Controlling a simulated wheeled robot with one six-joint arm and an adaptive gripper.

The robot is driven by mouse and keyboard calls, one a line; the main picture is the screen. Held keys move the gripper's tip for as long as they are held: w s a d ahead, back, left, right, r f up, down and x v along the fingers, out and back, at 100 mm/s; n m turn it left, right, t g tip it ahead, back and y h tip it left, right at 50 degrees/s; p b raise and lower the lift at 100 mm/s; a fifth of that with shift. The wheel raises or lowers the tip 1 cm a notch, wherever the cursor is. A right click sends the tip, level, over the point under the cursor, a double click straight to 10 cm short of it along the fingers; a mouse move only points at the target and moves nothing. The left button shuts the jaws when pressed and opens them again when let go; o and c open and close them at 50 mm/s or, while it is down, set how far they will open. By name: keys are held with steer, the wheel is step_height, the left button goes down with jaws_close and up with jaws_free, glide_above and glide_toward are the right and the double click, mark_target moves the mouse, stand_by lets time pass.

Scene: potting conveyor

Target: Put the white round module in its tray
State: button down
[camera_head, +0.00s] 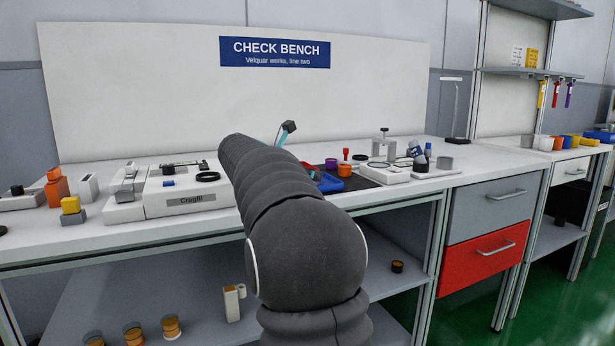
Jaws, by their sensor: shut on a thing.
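My arm crosses the middle of the view toward the bench, and its dark upper part hides the bench behind it. My gripper is hidden, so I cannot see its jaws or anything in them. I cannot make out a white round module for certain. Right of my arm, a blue tray-like piece (328,184) lies on a dark mat, partly hidden by my arm. A purple round piece (331,163) and an orange round piece (345,170) are beside or on it. I cannot tell which tray belongs to the white module.
A black-headed cyan item (287,132) rises behind my arm. Grey and red drawers (487,253) are at right. Several orange-topped jars (134,334) stand below.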

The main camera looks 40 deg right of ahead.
steer(key=c, duration=0.7)
jaws_free()
steer(key=shift+f, duration=0.1)
steer(key=shift+a+r, duration=0.1)
steer(key=shift+r, duration=0.2)
steer(key=v, duration=1.1)
steer(key=shift+a+r+p, duration=0.15)
steer(key=shift+a+p, duration=0.2)
steer(key=shift+p, duration=0.05)
steer(key=shift+s, duration=0.1)
